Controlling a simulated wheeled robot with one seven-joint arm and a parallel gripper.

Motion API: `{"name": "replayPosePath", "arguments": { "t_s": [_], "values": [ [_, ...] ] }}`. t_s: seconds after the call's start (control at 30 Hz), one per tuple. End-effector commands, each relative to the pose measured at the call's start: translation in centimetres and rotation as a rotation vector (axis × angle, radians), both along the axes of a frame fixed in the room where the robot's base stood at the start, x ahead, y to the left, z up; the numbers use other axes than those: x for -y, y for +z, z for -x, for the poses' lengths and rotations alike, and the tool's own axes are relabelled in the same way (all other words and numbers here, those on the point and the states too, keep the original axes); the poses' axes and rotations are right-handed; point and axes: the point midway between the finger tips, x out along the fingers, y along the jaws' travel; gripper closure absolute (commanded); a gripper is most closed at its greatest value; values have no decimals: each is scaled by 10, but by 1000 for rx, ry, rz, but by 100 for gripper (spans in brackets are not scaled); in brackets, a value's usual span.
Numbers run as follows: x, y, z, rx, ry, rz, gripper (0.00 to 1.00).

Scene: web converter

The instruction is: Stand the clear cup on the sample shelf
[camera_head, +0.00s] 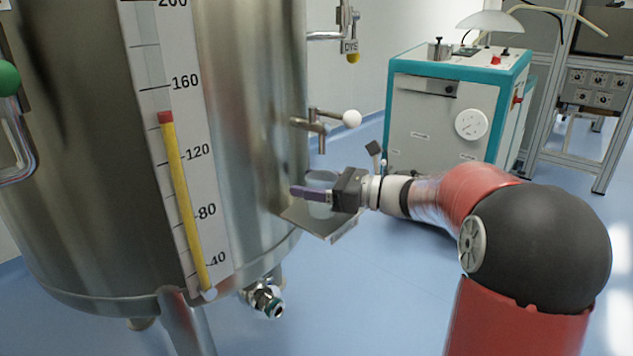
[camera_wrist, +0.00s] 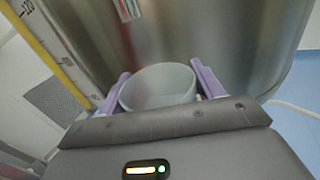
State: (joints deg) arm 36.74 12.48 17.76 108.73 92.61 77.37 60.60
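The clear cup (camera_head: 320,210) is upright at the tank's side, over the sample shelf (camera_head: 345,229), a small metal plate. Its base appears to rest on the plate, but I cannot tell for sure. My gripper (camera_head: 308,192) reaches in from the right, its purple fingers level across the cup. In the wrist view the cup (camera_wrist: 160,88) sits between the two fingers, one on each side close against its wall. The gripper looks shut on the cup. The shelf is hidden in the wrist view.
The large steel tank (camera_head: 255,120) stands right behind the shelf. A sampling tap with a white knob (camera_head: 352,118) juts out above the cup. A drain valve (camera_head: 263,299) hangs below. A teal-edged cabinet (camera_head: 440,118) stands behind my arm. Blue floor is open in front.

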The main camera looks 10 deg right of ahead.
Motion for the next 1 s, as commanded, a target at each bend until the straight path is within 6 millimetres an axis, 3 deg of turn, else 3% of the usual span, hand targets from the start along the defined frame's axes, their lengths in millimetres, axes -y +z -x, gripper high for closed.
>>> {"name": "replayPosePath", "arguments": {
  "t_s": [0.1,0.47,1.0],
  "values": [
    [0,0,0,0,0,0,20],
    [2,5,1,1,-1,1,20],
    [89,4,53,0,-2,0,20]
  ]
}}
